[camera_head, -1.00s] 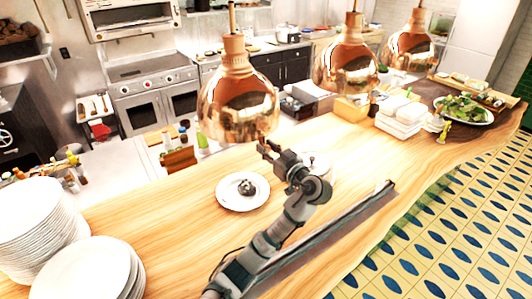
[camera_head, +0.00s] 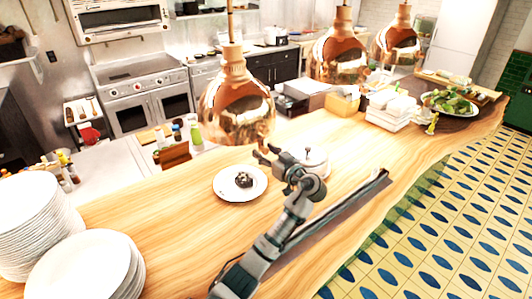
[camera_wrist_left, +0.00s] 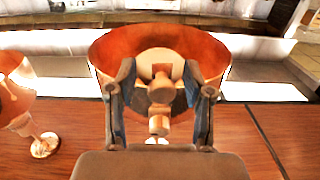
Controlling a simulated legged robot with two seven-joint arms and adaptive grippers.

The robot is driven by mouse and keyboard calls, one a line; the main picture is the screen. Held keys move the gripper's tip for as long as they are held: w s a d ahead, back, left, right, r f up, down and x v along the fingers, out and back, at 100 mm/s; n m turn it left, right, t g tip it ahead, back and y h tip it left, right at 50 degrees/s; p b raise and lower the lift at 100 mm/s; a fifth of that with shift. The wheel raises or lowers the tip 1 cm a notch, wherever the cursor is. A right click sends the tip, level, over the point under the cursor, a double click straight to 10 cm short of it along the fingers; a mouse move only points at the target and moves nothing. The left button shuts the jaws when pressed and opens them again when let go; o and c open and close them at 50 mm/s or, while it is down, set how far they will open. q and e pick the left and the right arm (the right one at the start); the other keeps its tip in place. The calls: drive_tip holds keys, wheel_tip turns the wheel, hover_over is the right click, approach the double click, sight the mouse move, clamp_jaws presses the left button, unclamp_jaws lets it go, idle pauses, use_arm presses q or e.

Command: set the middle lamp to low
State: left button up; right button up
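Three copper dome lamps hang in a row over the wooden counter (camera_head: 180,225). The middle lamp (camera_head: 338,60) is at the upper right of the head view, beyond the nearest, leftmost lamp (camera_head: 236,110). The far lamp (camera_head: 396,48) is to its right. My left gripper (camera_head: 262,154) shows just below the leftmost lamp's rim; contact cannot be told. In the left wrist view, which looks upside down, its fingers (camera_wrist_left: 160,92) are spread, with a copper lamp (camera_wrist_left: 105,50) and its neck showing between them. Another lamp (camera_wrist_left: 15,90) is at the left edge. My right gripper is not in view.
A plate (camera_head: 226,192) with a small dark food item lies below the gripper. Plate stacks (camera_head: 85,268) fill the near left; white containers (camera_head: 392,110) and a salad plate (camera_head: 450,102) stand far right.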

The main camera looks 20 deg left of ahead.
use_arm(q)
drive_tip(key=shift+s+r, duration=0.1)
drive_tip(key=shift+s+d, duration=0.1)
drive_tip(key=shift+d, duration=0.05)
drive_tip(key=v, duration=1.1)
drive_tip(key=shift+d, duration=0.35)
drive_tip(key=shift+a, duration=0.1)
